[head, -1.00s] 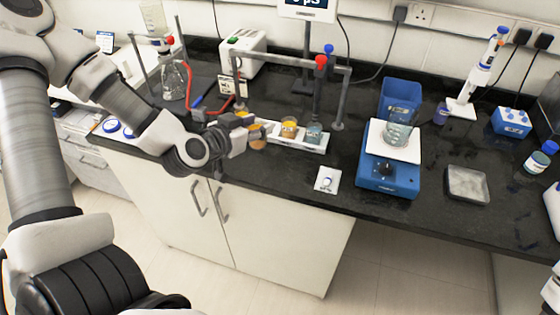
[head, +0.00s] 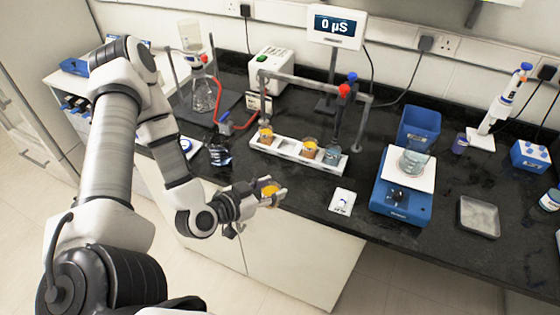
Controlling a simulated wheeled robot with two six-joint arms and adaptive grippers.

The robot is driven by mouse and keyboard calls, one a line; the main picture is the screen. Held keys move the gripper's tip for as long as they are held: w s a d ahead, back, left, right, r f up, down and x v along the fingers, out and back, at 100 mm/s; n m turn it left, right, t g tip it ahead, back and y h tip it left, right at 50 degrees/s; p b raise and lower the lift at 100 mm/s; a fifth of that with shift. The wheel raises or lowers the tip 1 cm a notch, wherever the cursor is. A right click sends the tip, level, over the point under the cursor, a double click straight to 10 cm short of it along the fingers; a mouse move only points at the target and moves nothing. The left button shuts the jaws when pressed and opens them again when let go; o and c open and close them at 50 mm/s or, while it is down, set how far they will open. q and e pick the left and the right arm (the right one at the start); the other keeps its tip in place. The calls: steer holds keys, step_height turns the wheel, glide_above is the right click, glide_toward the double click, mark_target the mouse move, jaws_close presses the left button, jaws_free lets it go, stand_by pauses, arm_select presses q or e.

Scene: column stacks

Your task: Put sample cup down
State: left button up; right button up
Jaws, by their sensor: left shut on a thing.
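My left gripper (head: 272,192) is shut on a sample cup (head: 269,190) with orange contents. It holds the cup in front of the bench's front edge, apart from the white rack (head: 289,147). The rack stands on the black bench and holds a cup with orange contents (head: 266,134) at its left end. Another orange cup (head: 309,149) and a blue-grey cup (head: 332,155) stand toward its right end. A bare stretch of rack shows between the left cup and the other two. My right gripper is not in view.
A grey frame (head: 310,82) with red and blue knobs stands over the rack. A small white pad (head: 342,201) lies to its right. A blue balance (head: 402,205) bears a glass beaker (head: 413,161). A red-tubed flask (head: 203,95) stands at the left. The bench (head: 300,185) is clear in front of the rack.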

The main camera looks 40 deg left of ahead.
arm_select(q)
steer(key=w+b, duration=0.1)
steer(key=b, duration=0.1)
steer(key=w+a+b, duration=0.1)
steer(key=b, duration=0.1)
steer(key=w+a+f+b, duration=0.1)
steer(key=b, duration=0.1)
steer(key=shift+w+a+b, duration=0.15)
steer(key=shift+w+b, duration=0.15)
steer(key=shift+w, duration=0.05)
steer(key=w+a+b, duration=0.1)
steer(key=w, duration=0.1)
steer(key=w+a, duration=0.2)
steer(key=w+a+b, duration=0.1)
steer(key=w, duration=0.1)
steer(key=shift+w+a+f+b, duration=0.2)
steer(key=shift+w+a+b, duration=0.05)
steer(key=shift+w+b, duration=0.15)
step_height(320, 180, down, 3)
steer(key=shift+s+f+b, duration=0.15)
steer(key=shift+b, duration=0.7)
steer(key=shift+d+f, duration=0.1)
steer(key=o, duration=1.2)
steer(key=shift+c, duration=0.2)
